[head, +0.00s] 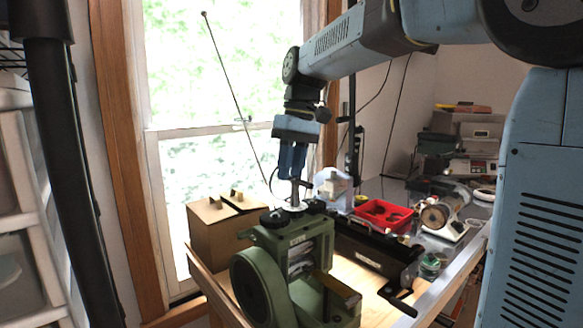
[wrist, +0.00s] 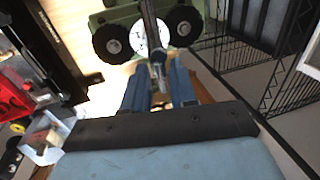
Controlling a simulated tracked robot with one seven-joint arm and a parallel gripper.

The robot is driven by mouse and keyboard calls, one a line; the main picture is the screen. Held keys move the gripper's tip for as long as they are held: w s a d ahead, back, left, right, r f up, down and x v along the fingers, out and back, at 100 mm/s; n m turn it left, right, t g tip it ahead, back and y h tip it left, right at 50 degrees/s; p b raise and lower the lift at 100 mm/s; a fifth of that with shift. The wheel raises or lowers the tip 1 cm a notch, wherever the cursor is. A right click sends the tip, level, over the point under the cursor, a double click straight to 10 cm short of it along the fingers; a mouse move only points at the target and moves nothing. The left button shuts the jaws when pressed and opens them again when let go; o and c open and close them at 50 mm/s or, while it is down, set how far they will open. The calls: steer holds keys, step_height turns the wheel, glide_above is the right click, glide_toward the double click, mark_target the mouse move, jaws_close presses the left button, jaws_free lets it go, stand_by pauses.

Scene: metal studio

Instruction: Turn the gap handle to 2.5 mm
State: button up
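The green rolling mill (head: 290,245) stands on the bench in the head view, with a large green wheel at its left. A metal gap handle (head: 296,192) rises from its top. In the wrist view the gap handle (wrist: 149,15) is a bar crossing a white round dial (wrist: 140,40), between two black wheels. My gripper (head: 295,180) points down over the mill. In the wrist view my gripper's blue fingers (wrist: 160,75) are apart, one on each side of the bar's near end. Whether they press on it I cannot tell. The dial's reading is too small to make out.
A cardboard box (head: 216,234) sits behind the mill at left, before the window. A red tray (head: 382,214), a long black machine (head: 365,250) and a small lathe-like machine (head: 440,214) fill the bench to the right. A thin slanting rod stands before the window.

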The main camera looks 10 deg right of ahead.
jaws_close()
steer(key=shift+d+m, duration=0.1)
steer(key=shift+m, duration=0.2)
steer(key=shift+d+f+m+t, duration=0.1)
steer(key=shift+d+m+t, duration=0.15)
steer(key=shift+m, duration=1.1)
steer(key=shift+d+f+m+t, duration=0.1)
steer(key=shift+d+m+t, duration=0.15)
steer(key=shift+m, duration=1.1)
steer(key=shift+o, duration=1.6)
jaws_free()
steer(key=shift+r, duration=0.15)
